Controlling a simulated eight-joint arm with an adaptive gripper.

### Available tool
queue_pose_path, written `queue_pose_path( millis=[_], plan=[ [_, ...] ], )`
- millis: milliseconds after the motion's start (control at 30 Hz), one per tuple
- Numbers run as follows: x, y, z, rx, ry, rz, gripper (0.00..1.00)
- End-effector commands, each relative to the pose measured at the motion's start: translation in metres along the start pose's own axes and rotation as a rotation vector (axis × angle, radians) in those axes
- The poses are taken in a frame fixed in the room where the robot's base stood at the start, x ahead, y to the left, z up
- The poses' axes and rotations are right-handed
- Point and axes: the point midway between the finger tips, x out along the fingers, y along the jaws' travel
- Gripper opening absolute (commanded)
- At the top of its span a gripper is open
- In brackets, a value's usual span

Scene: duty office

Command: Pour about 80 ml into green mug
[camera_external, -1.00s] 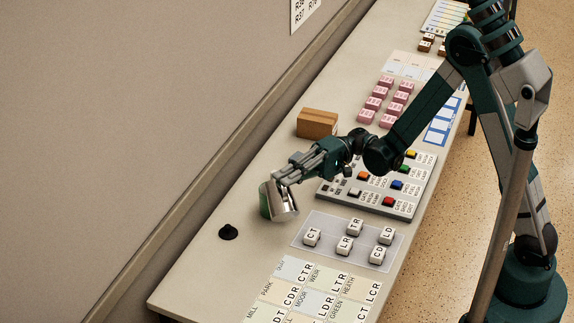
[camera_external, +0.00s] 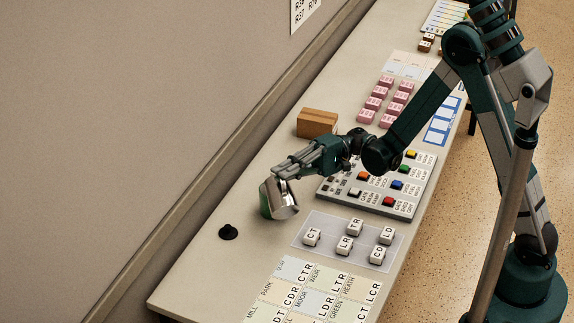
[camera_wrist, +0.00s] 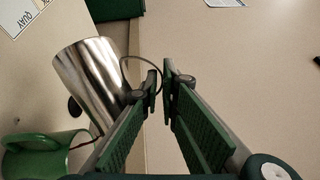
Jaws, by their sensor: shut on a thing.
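A shiny metal jug (camera_external: 284,198) hangs tilted from my gripper (camera_external: 279,177). In the wrist view my gripper (camera_wrist: 161,85) is shut on the thin handle of the metal jug (camera_wrist: 88,78). The green mug (camera_wrist: 42,158) is at the lower left of the wrist view, close to the jug's lower end. A thin dark reddish line runs between jug and mug; it looks like a stream. In the external view the green mug (camera_external: 264,204) is mostly hidden behind the jug. The liquid level inside the mug cannot be seen.
A black knob-like object (camera_external: 228,233) stands on the table left of the mug. A cardboard box (camera_external: 317,123) is behind. A button panel (camera_external: 370,203) and a tray of lettered blocks (camera_external: 312,250) lie to the right. Lettered cards cover the front.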

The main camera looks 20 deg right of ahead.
Motion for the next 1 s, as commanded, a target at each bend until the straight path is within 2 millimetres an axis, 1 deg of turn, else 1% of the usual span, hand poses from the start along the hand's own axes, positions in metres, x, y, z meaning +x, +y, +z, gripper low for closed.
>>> queue_pose_path(
  millis=[1000],
  plan=[
    [-0.0024,-0.0045,-0.0059,0.056,0.003,-0.024,0.00]
  ],
)
